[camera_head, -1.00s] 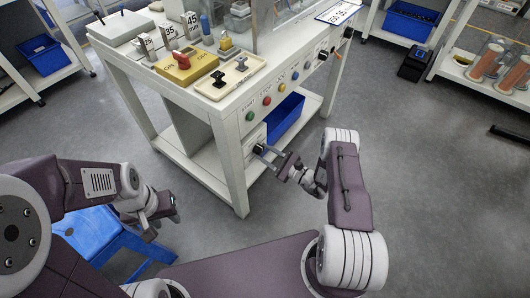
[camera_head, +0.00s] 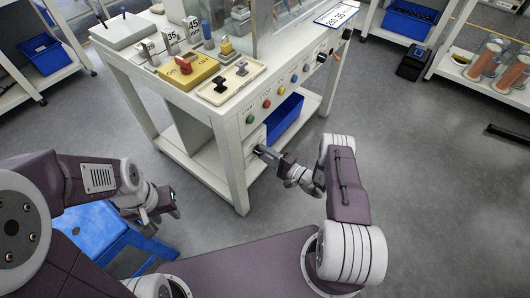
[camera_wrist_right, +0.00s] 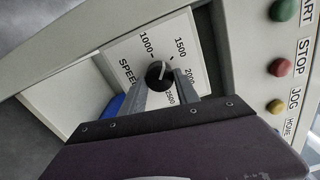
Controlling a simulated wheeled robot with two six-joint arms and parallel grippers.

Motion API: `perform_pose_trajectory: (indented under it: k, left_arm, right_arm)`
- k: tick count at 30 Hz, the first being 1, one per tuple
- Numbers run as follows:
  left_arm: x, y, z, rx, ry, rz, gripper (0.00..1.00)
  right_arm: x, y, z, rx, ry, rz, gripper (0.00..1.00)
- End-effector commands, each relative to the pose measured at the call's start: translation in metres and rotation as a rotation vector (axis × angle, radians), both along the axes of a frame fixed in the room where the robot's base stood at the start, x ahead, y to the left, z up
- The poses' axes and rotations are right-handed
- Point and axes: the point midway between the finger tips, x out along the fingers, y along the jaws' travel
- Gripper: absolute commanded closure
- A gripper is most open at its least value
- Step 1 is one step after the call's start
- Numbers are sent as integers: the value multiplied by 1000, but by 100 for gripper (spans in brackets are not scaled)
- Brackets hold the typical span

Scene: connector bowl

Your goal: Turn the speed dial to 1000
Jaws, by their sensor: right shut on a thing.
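The speed dial (camera_wrist_right: 158,73) is a black round knob on a white scale plate (camera_wrist_right: 137,56) marked 1000, 1500, 2000 and 2500. A small pale mark on the knob appears to point towards the 1500 side; it is hard to read exactly. My right gripper (camera_wrist_right: 159,86) is shut on the dial, with one finger on each side of it. In the head view my right gripper (camera_head: 262,151) is at the front of the white bench, low near its leg, and mostly hides the dial. My left gripper (camera_head: 166,203) hangs empty at the left, its jaws unclear.
Start, stop and jog buttons (camera_wrist_right: 282,67) sit beside the scale plate. The white bench (camera_head: 228,108) carries a yellow on/off switch box (camera_head: 188,70) and a beige tray (camera_head: 232,82). A blue bin (camera_head: 284,120) is on its lower shelf. A blue stool (camera_head: 92,232) stands under my left arm.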

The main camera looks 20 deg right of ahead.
Motion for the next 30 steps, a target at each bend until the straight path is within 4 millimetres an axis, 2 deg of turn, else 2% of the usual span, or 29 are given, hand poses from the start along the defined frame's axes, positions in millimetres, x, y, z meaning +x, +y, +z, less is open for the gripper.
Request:
perform_pose_trajectory:
  k: [15, 30]
  left_arm:
    - [0, 0, 22, 0, 0, 0, 64]
    - [0, 0, 31, 0, 0, 0, 64]
  right_arm:
    - [-1, 0, 2, -358, -277, 0, 100]
    - [-1, 0, 0, -534, -413, 1, 100]
